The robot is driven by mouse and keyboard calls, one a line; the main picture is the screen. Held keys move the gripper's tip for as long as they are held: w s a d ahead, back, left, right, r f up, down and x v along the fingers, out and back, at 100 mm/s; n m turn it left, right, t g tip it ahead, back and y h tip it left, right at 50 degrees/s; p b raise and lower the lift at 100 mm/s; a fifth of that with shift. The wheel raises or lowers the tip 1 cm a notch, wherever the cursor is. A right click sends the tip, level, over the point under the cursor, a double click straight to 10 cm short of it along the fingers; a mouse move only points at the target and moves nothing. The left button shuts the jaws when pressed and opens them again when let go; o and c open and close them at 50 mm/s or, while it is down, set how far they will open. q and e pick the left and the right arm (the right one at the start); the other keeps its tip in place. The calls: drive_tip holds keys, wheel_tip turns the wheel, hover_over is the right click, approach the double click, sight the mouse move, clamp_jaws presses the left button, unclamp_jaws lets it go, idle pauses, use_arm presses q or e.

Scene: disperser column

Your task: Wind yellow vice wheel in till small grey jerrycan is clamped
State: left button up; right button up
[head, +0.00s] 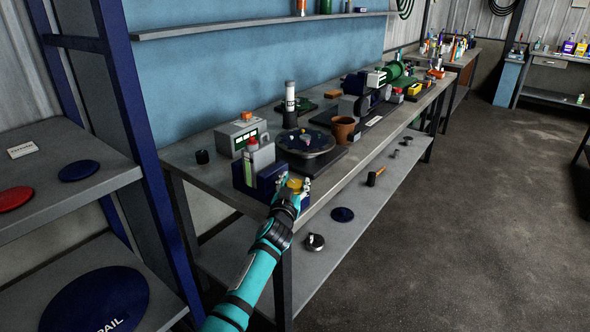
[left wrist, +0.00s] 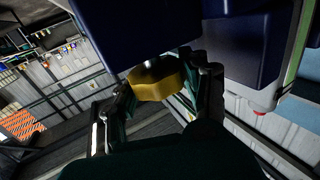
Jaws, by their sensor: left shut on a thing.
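The blue vice (head: 272,177) sits at the near corner of the workbench. Its yellow wheel (head: 296,184) faces the bench's front edge. My left gripper (head: 292,193) is shut on the wheel. The left wrist view shows the yellow wheel (left wrist: 163,86) between the two fingers of that gripper (left wrist: 165,95), with the dark blue vice body (left wrist: 150,32) close behind. A small greyish can (head: 264,157) with a red cap stands upright at the vice's jaws. Its lower part is hidden by the vice, so I cannot tell whether both jaws touch it. My right gripper is out of view.
Behind the vice stands a grey-white box (head: 240,134). A round dark turntable (head: 305,143) and a brown pot (head: 344,128) are further along the bench. A lower shelf (head: 330,229) holds a few small items. The floor (head: 450,220) to the right is clear.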

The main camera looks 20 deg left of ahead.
use_arm(q)
drive_tip(key=m+h+p, duration=0.1)
drive_tip(key=h+p, duration=0.1)
drive_tip(key=m+h+p, duration=0.2)
drive_tip(key=shift+a+r+h, duration=0.2)
drive_tip(key=shift+r+h, duration=0.2)
drive_tip(key=shift+f+m+g+h, duration=0.15)
drive_tip(key=shift+m+g+h, duration=0.15)
drive_tip(key=shift+m+h, duration=0.25)
drive_tip(key=shift+f+m+h, duration=0.15)
drive_tip(key=shift+m+h, duration=0.1)
drive_tip(key=shift+h, duration=0.4)
drive_tip(key=shift+f+m+g+h+b, duration=0.15)
drive_tip(key=shift+m+g+h+b, duration=0.3)
drive_tip(key=shift+m+h, duration=0.4)
drive_tip(key=shift+d+m+g+h+b, duration=0.15)
drive_tip(key=shift+m+g+h+b, duration=0.7)
drive_tip(key=shift+h, duration=0.5)
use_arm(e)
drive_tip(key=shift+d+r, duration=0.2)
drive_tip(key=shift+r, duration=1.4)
use_arm(q)
drive_tip(key=o, duration=1.2)
